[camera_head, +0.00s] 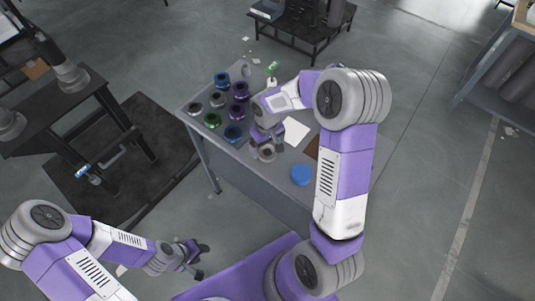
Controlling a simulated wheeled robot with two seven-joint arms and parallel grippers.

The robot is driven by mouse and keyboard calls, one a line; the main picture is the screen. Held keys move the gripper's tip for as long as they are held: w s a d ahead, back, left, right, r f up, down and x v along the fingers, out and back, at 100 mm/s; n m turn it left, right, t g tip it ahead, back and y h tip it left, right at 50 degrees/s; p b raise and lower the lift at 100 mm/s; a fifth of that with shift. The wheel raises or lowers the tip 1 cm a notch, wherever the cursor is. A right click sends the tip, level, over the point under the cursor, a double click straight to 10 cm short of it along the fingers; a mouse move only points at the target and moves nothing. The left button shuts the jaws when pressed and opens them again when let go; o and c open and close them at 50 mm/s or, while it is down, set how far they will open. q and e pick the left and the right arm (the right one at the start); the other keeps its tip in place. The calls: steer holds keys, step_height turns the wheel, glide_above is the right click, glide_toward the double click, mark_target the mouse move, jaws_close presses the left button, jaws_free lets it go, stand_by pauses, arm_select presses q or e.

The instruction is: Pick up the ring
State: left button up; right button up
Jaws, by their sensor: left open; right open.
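Several rings in different colours stand on the grey table (285,198). Another grey ring (266,153) lies right by my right gripper (268,143). My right gripper is open, pointing down over the table; I cannot tell whether its fingers touch that ring. My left gripper (197,258) is open and empty, low in front of the table, away from the rings. Which ring is meant is not clear.
A blue round disc (301,175), a white sheet (295,131) and a brown panel (312,147) lie on the table. A dark workbench (75,115) stands at left, a black rack (300,30) behind, and shelving (495,65) at right. The floor at right is clear.

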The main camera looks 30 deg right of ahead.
step_height(320, 180, down, 2)
steer(key=shift+c, duration=0.2)
steer(key=c, duration=1.1)
step_height(320, 180, up, 11)
steer(key=p, duration=0.3)
steer(key=shift+r, duration=0.15)
steer(key=shift+c, duration=0.3)
